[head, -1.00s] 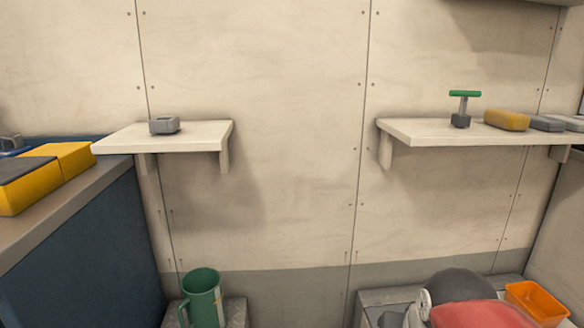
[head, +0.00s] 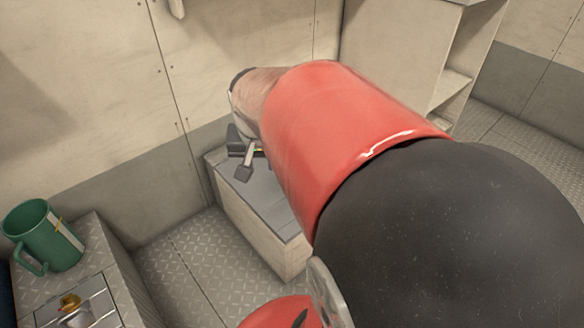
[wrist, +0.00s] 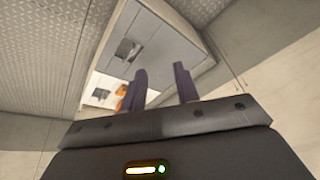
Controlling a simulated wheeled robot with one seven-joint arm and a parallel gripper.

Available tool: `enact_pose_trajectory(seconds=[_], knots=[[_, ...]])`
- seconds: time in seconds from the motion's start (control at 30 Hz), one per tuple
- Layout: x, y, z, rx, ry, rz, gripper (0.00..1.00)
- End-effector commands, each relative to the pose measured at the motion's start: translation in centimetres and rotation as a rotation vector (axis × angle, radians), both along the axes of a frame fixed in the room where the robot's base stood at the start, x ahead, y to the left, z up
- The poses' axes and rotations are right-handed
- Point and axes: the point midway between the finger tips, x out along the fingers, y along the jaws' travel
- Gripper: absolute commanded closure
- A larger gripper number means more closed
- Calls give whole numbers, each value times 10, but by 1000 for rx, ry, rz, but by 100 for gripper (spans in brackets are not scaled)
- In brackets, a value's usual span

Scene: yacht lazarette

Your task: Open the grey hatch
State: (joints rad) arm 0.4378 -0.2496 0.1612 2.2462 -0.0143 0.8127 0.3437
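A low pale box with a flat grey top, which looks like the grey hatch (head: 273,207), stands against the wall in the middle of the head view. Its far part is hidden behind my arm. In the wrist view a grey panel (wrist: 150,30) with a dark square recess (wrist: 128,49) lies beyond my fingers; it looks like the same top. My gripper (wrist: 163,84) is open, with its two dark fingers apart and nothing seen between them. In the head view my gripper (head: 246,165) is over the far left part of the box; contact cannot be told.
A green mug (head: 42,236) stands on a locker at the lower left, by a metal plate with a brass piece (head: 70,301). Tread-plate floor (head: 185,265) lies clear between locker and box. An orange item (wrist: 122,96) shows partly in the wrist view. Shelving (head: 452,95) stands at right.

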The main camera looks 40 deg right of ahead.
Motion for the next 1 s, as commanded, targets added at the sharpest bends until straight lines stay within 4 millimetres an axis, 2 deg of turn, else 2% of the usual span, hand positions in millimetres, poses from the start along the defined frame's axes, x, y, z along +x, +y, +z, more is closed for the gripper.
enact_pose_trajectory(seconds=[0.03,0.2,0.3,0.4,0.5,0.67,0.77,1.0], knots=[[14,-24,-24,31,23,-95,69],[47,-100,-86,145,54,-394,69],[56,-143,-125,218,59,-557,69],[59,-177,-157,283,57,-690,69],[58,-200,-178,330,53,-782,69],[58,-214,-194,361,49,-843,69],[60,-215,-205,362,49,-846,69],[67,-213,-243,363,51,-842,69]])
